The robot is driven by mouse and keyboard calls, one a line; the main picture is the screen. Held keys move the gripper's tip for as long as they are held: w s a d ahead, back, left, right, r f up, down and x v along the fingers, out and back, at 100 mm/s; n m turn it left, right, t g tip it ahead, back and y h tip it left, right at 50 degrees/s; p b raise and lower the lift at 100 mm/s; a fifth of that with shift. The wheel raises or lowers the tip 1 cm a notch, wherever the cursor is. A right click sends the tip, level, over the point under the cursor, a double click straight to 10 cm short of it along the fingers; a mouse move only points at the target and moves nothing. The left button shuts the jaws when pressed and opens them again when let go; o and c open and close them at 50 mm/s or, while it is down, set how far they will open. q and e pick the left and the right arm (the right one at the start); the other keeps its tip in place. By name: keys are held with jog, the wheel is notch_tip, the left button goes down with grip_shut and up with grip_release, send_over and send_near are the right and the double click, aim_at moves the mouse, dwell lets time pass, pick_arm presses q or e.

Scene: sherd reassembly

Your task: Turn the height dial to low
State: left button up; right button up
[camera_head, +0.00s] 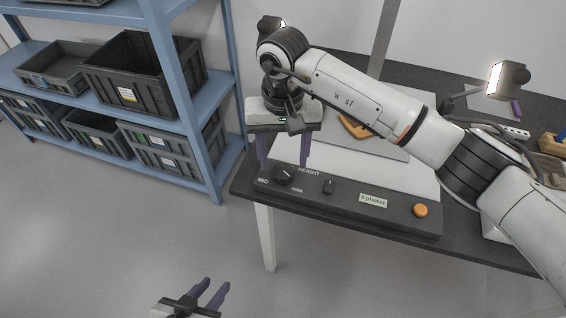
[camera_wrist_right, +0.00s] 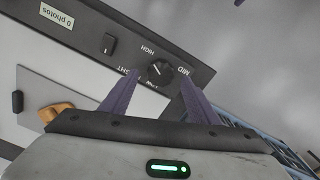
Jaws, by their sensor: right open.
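The height dial (camera_head: 283,174) is a black round knob at the left end of the dark control panel (camera_head: 340,196). In the right wrist view the dial (camera_wrist_right: 160,72) shows between the fingertips, with HIGH, MID and LOW printed around it. Its pale pointer mark seems to face the HIGH side, though it is small. My right gripper (camera_head: 285,166) is open, pointing down over the dial, one purple finger on each side; contact cannot be told. In the wrist view this gripper (camera_wrist_right: 160,78) is empty. My left gripper (camera_head: 216,284) is open and empty above the floor.
The panel also carries a small switch (camera_head: 328,186), a "0 photos" display (camera_head: 373,201) and an orange button (camera_head: 420,210). An orange-brown sherd (camera_head: 354,128) lies behind on the board. A blue shelf (camera_head: 188,95) with dark crates stands left. The floor in front is clear.

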aim_at(283, 170)
jog(key=shift+f, duration=1.65)
jog(key=c, duration=1)
jog(key=shift+c, duration=0.2)
